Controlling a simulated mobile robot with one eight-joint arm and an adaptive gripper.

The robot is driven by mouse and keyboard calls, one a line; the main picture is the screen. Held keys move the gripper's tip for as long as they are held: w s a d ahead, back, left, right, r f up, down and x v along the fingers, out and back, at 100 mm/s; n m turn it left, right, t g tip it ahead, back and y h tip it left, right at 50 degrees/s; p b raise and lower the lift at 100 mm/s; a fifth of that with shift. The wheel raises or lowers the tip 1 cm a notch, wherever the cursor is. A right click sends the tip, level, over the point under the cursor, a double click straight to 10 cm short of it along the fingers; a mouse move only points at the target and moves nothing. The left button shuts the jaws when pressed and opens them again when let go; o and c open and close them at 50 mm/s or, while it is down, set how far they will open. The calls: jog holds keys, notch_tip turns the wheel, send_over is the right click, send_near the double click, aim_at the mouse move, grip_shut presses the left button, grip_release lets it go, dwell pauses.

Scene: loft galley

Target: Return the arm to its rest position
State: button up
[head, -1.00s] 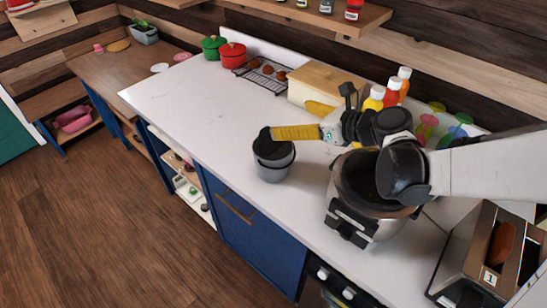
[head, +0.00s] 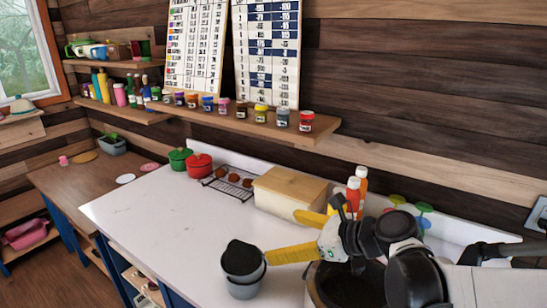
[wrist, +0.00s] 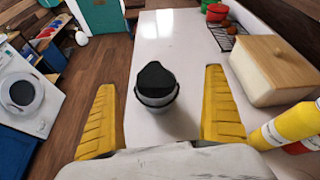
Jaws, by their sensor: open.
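My gripper (head: 283,236) is open, with two yellow fingers spread apart over the white counter. In the wrist view (wrist: 160,82) one finger shows on each side, with nothing clamped between them. A grey cup-like container (head: 243,290) with a black top stands on the counter near the fingertips. In the wrist view the container (wrist: 158,115) appears between the fingers, with a gap on both sides. My arm reaches in from the right in the head view, over a pot (head: 318,295) that it partly hides.
A wooden-lidded box (head: 285,194), an orange-red bottle (head: 353,195), a wire rack (head: 230,183) and red (head: 199,166) and green pots (head: 179,160) line the counter's back. A shelf with small jars (head: 240,120) hangs above. The counter's left part (head: 150,215) is clear.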

jog(key=s+d+n+h, duration=0.1)
jog(key=s+d+n, duration=0.1)
jog(key=n, duration=0.1)
jog(key=s+d+f+n+h, duration=0.1)
jog(key=s+d+n+h, duration=0.1)
jog(key=s+n, duration=0.1)
jog(key=s+d+n+h, duration=0.2)
jog(key=s+d+n, duration=0.1)
jog(key=n, duration=0.1)
jog(key=shift+f, duration=0.35)
jog(key=s+d+f+n+h, duration=0.1)
jog(key=s+d+n+h, duration=0.6)
jog(key=d+n, duration=0.45)
jog(key=shift+n+y, duration=0.6)
jog(key=shift+n, duration=0.05)
jog(key=f+b, duration=0.2)
jog(key=s+f+b, duration=0.1)
jog(key=f+b, duration=0.2)
jog(key=shift+s+a, duration=0.15)
jog(key=shift+a, duration=0.05)
